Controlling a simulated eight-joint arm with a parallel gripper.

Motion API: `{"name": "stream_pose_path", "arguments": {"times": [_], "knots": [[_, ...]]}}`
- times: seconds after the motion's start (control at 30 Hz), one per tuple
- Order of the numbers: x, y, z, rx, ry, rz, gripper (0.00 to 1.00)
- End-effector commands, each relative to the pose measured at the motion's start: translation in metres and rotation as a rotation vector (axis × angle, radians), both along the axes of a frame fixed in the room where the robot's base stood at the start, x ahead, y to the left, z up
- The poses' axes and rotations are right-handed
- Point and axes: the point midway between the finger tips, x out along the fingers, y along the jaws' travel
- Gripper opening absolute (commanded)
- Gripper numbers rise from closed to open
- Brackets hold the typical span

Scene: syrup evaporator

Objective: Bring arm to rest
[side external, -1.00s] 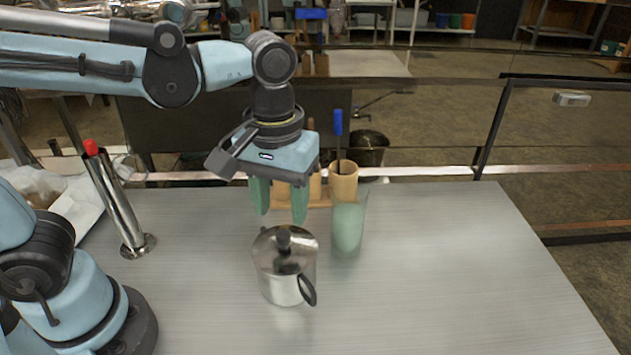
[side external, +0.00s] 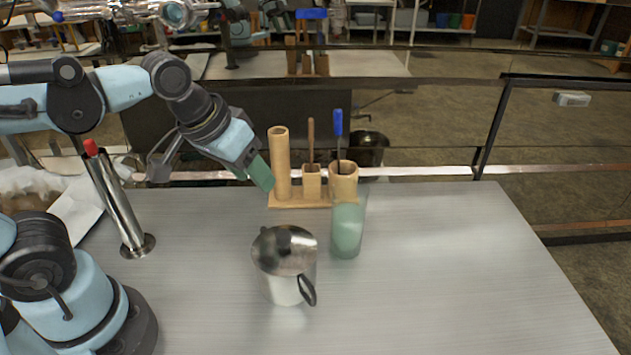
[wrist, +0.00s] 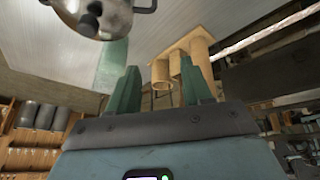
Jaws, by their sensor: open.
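My gripper (side external: 258,177) is open and empty. In the side view it is tilted down to the right above the table's back part, left of the wooden holder. Its two green fingers (wrist: 160,92) stand apart in the wrist view with nothing between them at the tips. A steel pot with a lid (side external: 285,265) stands upright on the metal table (side external: 440,270), in front of and below my gripper. The pot also shows at the top left of the wrist view (wrist: 112,18).
A wooden holder (side external: 300,203) with cups and upright tools stands at the table's back. A glass of green liquid (side external: 347,228) stands right of the pot. A steel post with a red top (side external: 118,200) rises at left. The table's right side is clear.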

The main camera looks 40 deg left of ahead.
Motion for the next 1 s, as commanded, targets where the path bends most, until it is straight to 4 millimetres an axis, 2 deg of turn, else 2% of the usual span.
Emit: {"name": "stream_pose_path", "arguments": {"times": [0.03,0.2,1.0], "knots": [[-0.002,0.011,-0.008,0.024,-0.051,-0.016,0.49],[-0.002,0.028,-0.019,0.089,-0.153,-0.068,0.49],[-0.002,0.029,-0.019,0.098,-0.162,-0.076,0.49]]}}
